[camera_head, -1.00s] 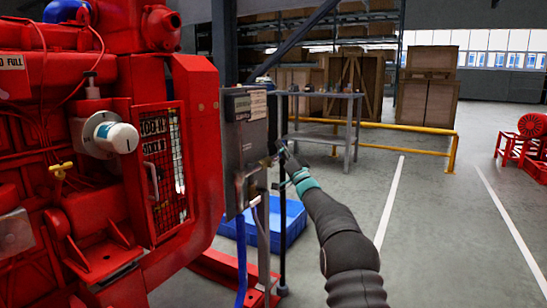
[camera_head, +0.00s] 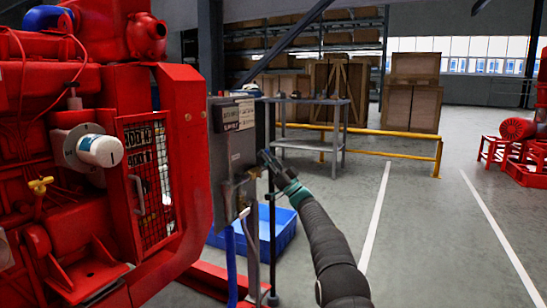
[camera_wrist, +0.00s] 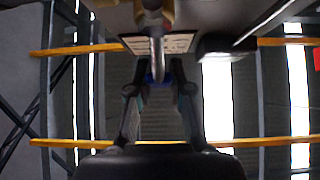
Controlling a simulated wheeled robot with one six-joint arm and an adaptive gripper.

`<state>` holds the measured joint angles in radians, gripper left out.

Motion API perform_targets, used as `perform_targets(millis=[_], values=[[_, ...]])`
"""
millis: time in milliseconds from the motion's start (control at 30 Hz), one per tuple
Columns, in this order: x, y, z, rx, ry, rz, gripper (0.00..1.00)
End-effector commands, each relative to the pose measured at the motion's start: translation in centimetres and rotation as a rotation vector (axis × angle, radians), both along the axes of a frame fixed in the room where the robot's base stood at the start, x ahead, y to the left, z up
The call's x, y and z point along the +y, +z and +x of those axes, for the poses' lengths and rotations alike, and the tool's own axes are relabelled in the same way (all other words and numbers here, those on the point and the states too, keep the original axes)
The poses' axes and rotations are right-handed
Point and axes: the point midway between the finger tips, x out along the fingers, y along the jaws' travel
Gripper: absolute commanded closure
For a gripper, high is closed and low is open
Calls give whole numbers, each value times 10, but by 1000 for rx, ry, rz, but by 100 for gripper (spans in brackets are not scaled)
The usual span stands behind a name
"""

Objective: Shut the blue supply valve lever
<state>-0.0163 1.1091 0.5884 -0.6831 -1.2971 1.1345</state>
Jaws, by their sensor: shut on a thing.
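In the wrist view, the supply valve lever (camera_wrist: 156,48) shows as a grey bar running down from a brass-coloured valve body (camera_wrist: 153,10). A small blue patch shows at the bar's lower end. My gripper (camera_wrist: 158,88) has one finger on each side of this bar and is shut on it; the exact contact is hard to see. In the head view, my gripper (camera_head: 268,158) is at the right side of the grey panel (camera_head: 232,150). The lever cannot be made out there.
The red diesel engine (camera_head: 185,150) fills the left side. Blue and grey hoses (camera_head: 231,265) hang below the panel. A blue tray (camera_head: 284,235) lies on the floor behind. A grey table (camera_head: 310,147) and a yellow rail (camera_head: 400,153) stand farther back.

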Motion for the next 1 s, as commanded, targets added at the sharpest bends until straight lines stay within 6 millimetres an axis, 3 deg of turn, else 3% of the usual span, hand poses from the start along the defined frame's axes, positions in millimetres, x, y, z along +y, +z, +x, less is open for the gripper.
perform_targets(millis=[267,300,400,767,1000], values=[[2,1,-1,-1,3,-1,100],[2,1,-1,-1,3,-1,76],[2,1,-1,-1,1,-1,54],[-3,-1,0,1,-2,0,54],[-16,-16,-7,3,-3,0,54]])
